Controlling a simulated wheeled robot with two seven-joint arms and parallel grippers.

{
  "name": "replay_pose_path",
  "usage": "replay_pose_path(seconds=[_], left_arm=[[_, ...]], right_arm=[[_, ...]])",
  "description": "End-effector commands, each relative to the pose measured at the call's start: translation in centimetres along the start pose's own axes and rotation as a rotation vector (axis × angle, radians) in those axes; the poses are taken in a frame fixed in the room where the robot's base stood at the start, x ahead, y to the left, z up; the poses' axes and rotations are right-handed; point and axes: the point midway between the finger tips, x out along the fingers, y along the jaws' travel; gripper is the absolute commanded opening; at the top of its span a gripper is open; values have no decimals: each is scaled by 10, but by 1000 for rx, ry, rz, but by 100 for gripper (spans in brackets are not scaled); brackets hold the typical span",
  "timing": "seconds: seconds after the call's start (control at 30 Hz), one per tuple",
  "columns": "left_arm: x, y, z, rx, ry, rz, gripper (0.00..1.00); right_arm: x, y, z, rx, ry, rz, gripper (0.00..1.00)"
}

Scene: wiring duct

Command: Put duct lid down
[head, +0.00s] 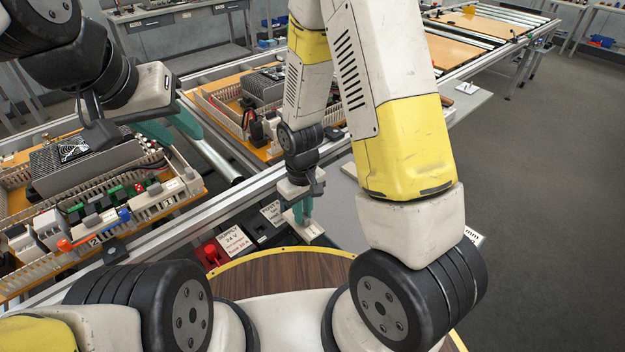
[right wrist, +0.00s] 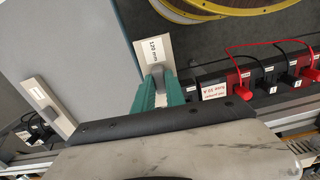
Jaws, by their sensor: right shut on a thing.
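The duct lid (head: 310,230) is a short beige strip with a "120 mm" label; it also shows in the right wrist view (right wrist: 150,50). My right gripper (head: 302,212) is shut on the grey grip on the lid, its teal fingers pointing down. In the right wrist view the gripper (right wrist: 160,88) hides part of the lid's near end. The lid is at the edge of a grey surface (right wrist: 100,35); I cannot tell whether it touches. My left gripper (head: 172,127) is open and empty above the wiring panel (head: 140,215) at the left.
A similar beige strip (right wrist: 45,103) lies on the grey surface in the right wrist view. Beside the held lid is a power strip with black and red sockets (right wrist: 245,85) and red cables. A round wooden top (head: 280,280) is in front. A second panel (head: 260,95) stands behind.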

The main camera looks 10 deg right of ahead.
Motion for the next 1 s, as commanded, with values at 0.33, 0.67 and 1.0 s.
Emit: replay_pose_path(seconds=[0.33, 0.67, 1.0], left_arm=[[0, 0, 0, 0, 0, 0, 36], [0, 0, 0, 0, 0, 0, 36], [0, 0, 0, 0, 0, 0, 36]], right_arm=[[11, 40, -31, -52, 3, 0, 0], [18, 100, -76, -55, 2, 0, 0], [30, 116, -88, -57, -3, -2, 0]])
